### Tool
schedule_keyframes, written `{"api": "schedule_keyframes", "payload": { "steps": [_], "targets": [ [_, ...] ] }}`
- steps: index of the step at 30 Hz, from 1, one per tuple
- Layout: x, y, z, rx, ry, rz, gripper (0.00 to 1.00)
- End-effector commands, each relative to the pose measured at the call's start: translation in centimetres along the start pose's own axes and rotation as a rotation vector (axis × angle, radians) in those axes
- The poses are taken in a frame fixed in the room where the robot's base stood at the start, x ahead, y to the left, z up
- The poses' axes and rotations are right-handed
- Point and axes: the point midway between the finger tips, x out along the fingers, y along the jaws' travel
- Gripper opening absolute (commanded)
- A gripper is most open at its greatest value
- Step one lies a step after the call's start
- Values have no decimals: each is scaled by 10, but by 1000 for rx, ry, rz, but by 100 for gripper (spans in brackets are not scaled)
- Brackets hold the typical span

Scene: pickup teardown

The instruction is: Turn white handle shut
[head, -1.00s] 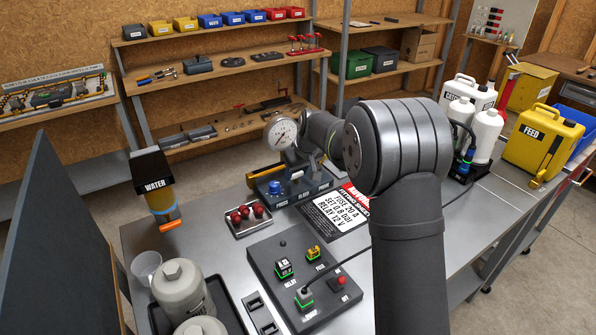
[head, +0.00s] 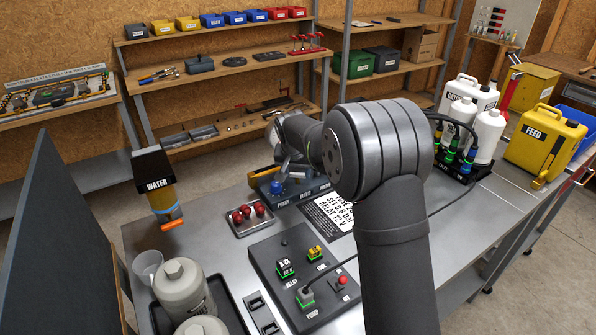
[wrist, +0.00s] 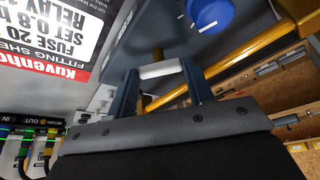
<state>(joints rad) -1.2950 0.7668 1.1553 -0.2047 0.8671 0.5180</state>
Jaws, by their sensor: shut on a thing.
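The white handle (wrist: 161,69) shows in the wrist view as a short white bar between the two dark fingers of my gripper (wrist: 160,80). The fingers are shut on it. It sits close to the underside or side of a grey block, and its exact angle is hard to tell. In the head view my gripper (head: 287,168) reaches down at the dark labelled block (head: 305,188) at the table's back edge, right beside the blue knob (head: 277,188). The handle is too hidden there to make out. The blue knob also shows at the top of the wrist view (wrist: 208,12).
A yellow bar (wrist: 275,42) runs along the block. A printed sheet (head: 330,215) lies in front of it. A tray of red knobs (head: 250,217) and a switch panel (head: 300,275) stand nearer. White bottles (head: 487,135) and a yellow FEED can (head: 543,143) stand right.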

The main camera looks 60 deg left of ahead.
Motion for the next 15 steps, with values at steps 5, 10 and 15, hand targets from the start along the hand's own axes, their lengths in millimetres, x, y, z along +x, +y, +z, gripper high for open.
{"api": "schedule_keyframes", "payload": {
  "steps": [5,10,15],
  "targets": [
    [0,-3,-1,153,1,64,24],
    [0,-5,-1,303,1,126,24],
    [0,-6,-2,451,1,187,24]
  ]
}}
